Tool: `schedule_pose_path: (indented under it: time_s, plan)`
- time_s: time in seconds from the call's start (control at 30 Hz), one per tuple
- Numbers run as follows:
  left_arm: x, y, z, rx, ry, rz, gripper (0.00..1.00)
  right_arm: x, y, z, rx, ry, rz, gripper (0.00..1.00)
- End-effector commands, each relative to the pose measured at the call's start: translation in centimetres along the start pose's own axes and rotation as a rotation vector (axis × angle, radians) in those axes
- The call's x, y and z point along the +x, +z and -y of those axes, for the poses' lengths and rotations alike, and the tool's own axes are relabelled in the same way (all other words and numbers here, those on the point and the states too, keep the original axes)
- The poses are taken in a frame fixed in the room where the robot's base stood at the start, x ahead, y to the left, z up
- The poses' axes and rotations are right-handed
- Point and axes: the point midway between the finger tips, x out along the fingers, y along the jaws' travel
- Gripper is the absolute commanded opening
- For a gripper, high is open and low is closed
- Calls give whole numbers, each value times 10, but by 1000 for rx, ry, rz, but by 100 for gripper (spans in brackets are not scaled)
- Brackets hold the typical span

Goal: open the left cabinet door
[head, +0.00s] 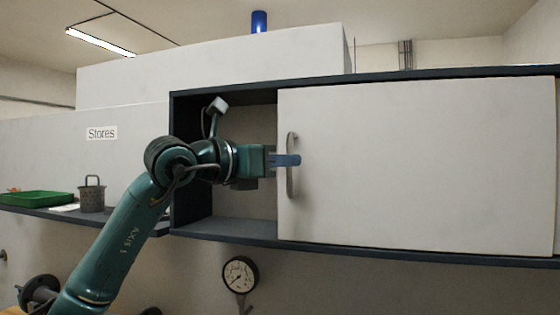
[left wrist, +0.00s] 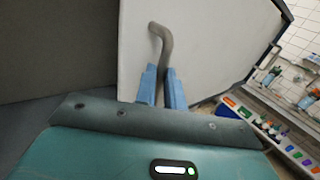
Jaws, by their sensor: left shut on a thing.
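The white cabinet door (head: 420,165) covers the middle and right of a dark-framed wall cabinet (head: 225,230). To its left the cabinet stands open, with a bare grey inside (head: 255,130). A grey vertical bar handle (head: 291,185) sits near the door's left edge. My left gripper (head: 288,160) reaches in from the left, its blue fingers shut on the handle. In the left wrist view the handle (left wrist: 163,42) runs between the two blue fingers (left wrist: 162,88), with the white door (left wrist: 210,50) behind it. My right gripper is out of view.
A shelf at the left holds a green tray (head: 35,197) and a grey perforated pot (head: 92,195). A pressure gauge (head: 240,274) is below the cabinet. In the left wrist view, a rack with colourful items (left wrist: 270,130) stands at the right.

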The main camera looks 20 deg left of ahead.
Motion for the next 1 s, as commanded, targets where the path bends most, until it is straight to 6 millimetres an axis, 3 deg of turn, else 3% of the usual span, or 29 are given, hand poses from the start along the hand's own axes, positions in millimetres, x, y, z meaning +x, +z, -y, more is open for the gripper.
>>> schedule_pose_path:
  time_s: [0.23,0.27,0.5,0.77,1.0]
  plan:
    - [0,0,0,0,0,1,0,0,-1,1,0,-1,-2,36]
    - [0,0,0,0,0,1,13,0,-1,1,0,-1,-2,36]
    - [0,0,0,0,0,1,32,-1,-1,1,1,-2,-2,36]
    - [-2,0,0,0,1,1,32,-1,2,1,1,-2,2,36]
    - [-36,-3,-1,3,4,4,32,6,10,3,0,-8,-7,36]
